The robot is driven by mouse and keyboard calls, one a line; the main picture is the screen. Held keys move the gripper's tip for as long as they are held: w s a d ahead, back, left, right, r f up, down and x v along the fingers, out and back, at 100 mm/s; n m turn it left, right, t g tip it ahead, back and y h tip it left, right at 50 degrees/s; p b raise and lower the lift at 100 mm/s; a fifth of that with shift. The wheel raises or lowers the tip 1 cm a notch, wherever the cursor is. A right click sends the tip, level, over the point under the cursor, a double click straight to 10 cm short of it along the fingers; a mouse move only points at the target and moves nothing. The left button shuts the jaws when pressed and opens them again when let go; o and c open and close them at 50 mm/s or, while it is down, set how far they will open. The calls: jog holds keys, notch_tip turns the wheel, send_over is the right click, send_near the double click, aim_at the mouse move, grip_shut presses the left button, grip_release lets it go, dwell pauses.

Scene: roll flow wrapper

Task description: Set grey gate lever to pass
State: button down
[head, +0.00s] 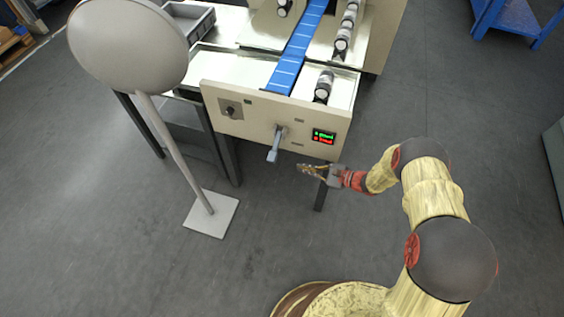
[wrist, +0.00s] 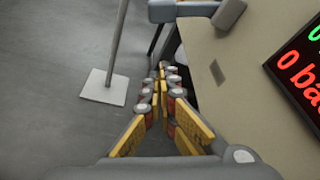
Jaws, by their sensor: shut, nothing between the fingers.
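The grey gate lever (head: 274,146) sticks out from the cream front panel (head: 240,118) of the machine, its handle pointing down and toward me. In the wrist view the lever (wrist: 190,10) crosses the top edge, beyond my fingertips. My gripper (head: 301,168) is to the right of the lever's handle and slightly below it, apart from it. In the wrist view my gripper (wrist: 162,70) has its yellow fingers together and empty, beside the panel. Any pass marking at the lever is too small to read.
A lit display (head: 324,137) with green and red text sits right of the lever. A dark knob (head: 230,110) is on the panel's left. A round grey disc (head: 128,45) on a pole stands front left, on a square base (head: 211,214). The floor before the panel is clear.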

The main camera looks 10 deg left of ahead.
aim_at(275, 147)
jog(key=shift+a, duration=0.15)
jog(key=b+x, duration=0.4)
jog(key=x, duration=0.6)
jog(key=shift+s+r+b, duration=0.1)
jog(key=shift+s+r, duration=0.2)
jog(key=shift+r, duration=0.3)
jog(key=shift+s+r+b, duration=0.15)
jog(key=shift+s+r, duration=0.1)
jog(key=shift+r, duration=0.35)
jog(key=shift+s+r+b, duration=0.1)
jog(key=shift+s+r, duration=0.2)
jog(key=shift+r, duration=0.3)
